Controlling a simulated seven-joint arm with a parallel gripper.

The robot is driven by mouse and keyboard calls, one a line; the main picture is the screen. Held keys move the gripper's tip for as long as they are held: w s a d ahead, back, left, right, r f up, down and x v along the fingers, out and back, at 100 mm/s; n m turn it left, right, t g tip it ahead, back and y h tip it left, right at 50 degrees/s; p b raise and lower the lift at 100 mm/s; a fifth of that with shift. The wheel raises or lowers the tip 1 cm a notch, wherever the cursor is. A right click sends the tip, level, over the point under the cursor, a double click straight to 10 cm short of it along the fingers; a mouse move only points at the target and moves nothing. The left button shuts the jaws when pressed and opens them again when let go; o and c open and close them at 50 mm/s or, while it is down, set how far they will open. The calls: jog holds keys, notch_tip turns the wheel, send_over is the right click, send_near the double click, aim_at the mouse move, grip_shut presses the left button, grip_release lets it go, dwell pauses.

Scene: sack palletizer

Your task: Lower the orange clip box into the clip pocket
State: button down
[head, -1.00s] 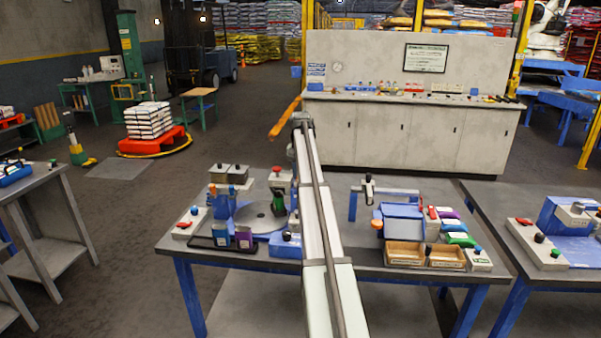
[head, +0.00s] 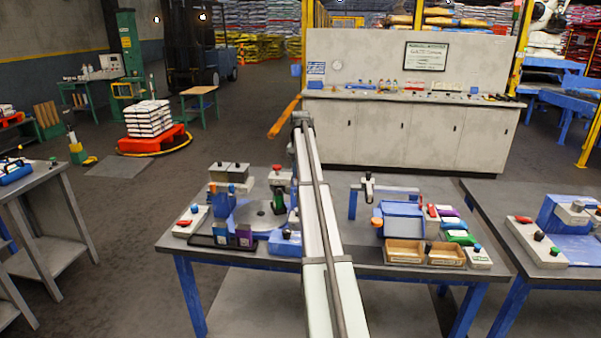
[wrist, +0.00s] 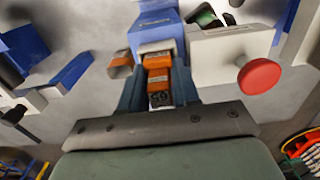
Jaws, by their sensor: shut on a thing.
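In the wrist view the orange clip box (wrist: 157,78) sits between the two dark fingers of my gripper (wrist: 157,88), which is shut on it. A blue block (wrist: 155,35) lies directly beyond the clip box in the picture. Its near face meets the box's upper end in the picture; I cannot tell whether they touch or whether any of the box is inside. The clip pocket's opening cannot be made out. In the head view my arm hides the gripper and the held box.
A pale block with a red knob (wrist: 259,76) stands close right of the gripper. A smaller orange piece (wrist: 121,65) lies to its left. In the head view, the table (head: 345,258) also carries a round grey plate (head: 258,213) and open wooden bins (head: 404,252).

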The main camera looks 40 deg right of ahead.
jog(key=shift+s+a+f, duration=0.2)
jog(key=shift+s+f, duration=0.1)
jog(key=shift+f, duration=0.45)
jog(key=c, duration=0.8)
grip_release()
jog(key=shift+c, duration=0.2)
jog(key=shift+o, duration=0.5)
jog(key=shift+r, duration=0.4)
jog(key=shift+w+d+r, duration=0.1)
jog(key=shift+w+r, duration=0.05)
jog(key=shift+r, duration=0.7)
jog(key=shift+w+d+r, duration=0.1)
jog(key=shift+r, duration=2.85)
